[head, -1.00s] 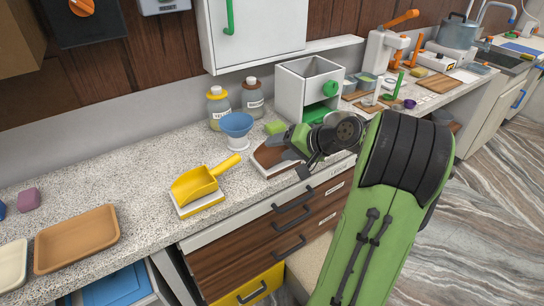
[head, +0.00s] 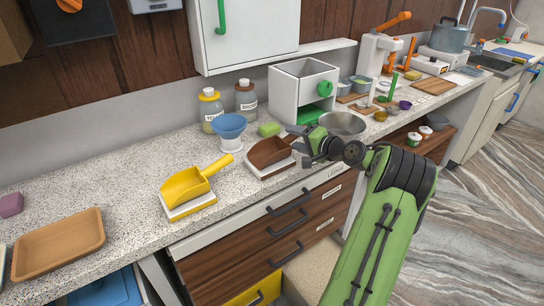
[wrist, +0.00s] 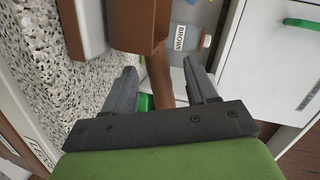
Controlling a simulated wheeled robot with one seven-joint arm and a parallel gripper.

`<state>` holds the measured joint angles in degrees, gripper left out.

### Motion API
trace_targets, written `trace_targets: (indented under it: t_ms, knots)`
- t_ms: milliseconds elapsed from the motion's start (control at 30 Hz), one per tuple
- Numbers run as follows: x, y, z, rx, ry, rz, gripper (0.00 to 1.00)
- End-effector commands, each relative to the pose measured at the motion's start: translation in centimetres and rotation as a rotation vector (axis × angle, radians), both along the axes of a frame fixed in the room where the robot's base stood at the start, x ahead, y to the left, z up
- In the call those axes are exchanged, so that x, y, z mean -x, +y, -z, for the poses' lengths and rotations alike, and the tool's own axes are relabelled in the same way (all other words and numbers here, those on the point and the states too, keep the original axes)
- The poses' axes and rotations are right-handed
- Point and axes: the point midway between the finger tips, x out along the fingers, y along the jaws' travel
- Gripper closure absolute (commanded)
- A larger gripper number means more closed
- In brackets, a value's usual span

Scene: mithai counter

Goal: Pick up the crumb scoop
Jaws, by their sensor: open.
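Two scoops stand on the counter, and I cannot read which one is named the crumb scoop. A brown scoop (head: 268,152) sits on a white-edged base at the counter's front edge, its handle rising to the right. A yellow scoop (head: 188,186) rests on a similar base to its left. My gripper (head: 304,138) is open at the brown scoop's handle. In the wrist view, the brown handle (wrist: 160,78) lies between the two spread fingers of my gripper (wrist: 160,70), with no clear contact. The handle's far end is hidden behind the gripper body.
A white open-topped box (head: 290,95) and a metal bowl (head: 342,124) are near my gripper. Bare counter lies left of the yellow scoop, before the tan tray (head: 60,243).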

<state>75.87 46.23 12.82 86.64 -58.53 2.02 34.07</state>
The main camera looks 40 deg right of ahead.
Motion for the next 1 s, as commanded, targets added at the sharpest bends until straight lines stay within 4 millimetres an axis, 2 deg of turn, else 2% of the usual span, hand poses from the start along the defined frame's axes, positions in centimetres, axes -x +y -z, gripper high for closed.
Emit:
trace_targets:
  t_ms: [33, 133, 367, 700, 900, 1000]
  knots:
    - [-1.0, 0.1, 0.7, -0.001, 0.000, -0.003, 0.43]
    - [-2.2, 0.1, 0.8, 0.000, 0.000, -0.001, 0.43]
    - [-2.4, 0.0, 0.7, -0.001, 0.001, 0.000, 0.43]
    - [-2.4, 0.0, 0.7, -0.001, 0.001, 0.000, 0.95]
    - [-2.4, 0.1, 0.6, 0.000, 0.000, 0.000, 0.95]
    - [-2.4, 0.1, -0.7, 0.003, 0.000, -0.001, 0.95]
